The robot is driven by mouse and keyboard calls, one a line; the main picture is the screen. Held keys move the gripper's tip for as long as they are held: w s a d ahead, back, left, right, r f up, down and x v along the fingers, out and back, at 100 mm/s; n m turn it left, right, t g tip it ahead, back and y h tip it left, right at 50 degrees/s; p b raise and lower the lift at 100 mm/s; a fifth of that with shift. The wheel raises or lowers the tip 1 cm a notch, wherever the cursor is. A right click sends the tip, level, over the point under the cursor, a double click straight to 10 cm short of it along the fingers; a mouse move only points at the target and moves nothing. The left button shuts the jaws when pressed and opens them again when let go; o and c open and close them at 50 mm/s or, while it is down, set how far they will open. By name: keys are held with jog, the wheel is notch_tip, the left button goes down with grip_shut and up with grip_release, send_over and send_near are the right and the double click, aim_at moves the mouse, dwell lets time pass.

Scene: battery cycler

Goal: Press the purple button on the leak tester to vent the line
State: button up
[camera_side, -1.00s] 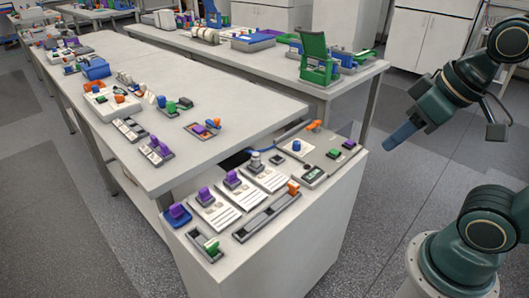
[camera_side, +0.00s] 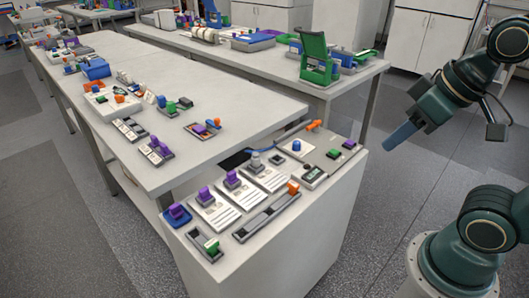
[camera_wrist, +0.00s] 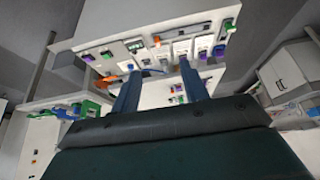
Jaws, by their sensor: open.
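The leak tester appears to be the grey panel (camera_side: 322,150) at the back right of the white cabinet top. It carries a blue knob (camera_side: 296,146), a green button (camera_side: 333,153), a purple button (camera_side: 348,144) and an orange lever (camera_side: 313,125). The purple button also shows at the left of the panel in the wrist view (camera_wrist: 87,58). My gripper (camera_side: 388,146) is in the air to the right of the cabinet, apart from the panel. In the wrist view my gripper (camera_wrist: 158,66) has its two blue fingers spread, with nothing held between them.
Several label cards with purple knobs (camera_side: 204,195), a slotted track with an orange slider (camera_side: 293,188) and a green switch (camera_side: 211,246) share the cabinet top. A small display unit (camera_side: 314,173) sits in front of the panel. Long benches (camera_side: 220,110) stand behind; the air between gripper and cabinet is clear.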

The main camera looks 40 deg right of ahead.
jog(key=shift+c, duration=0.3)
grip_shut()
dwell(1.6)
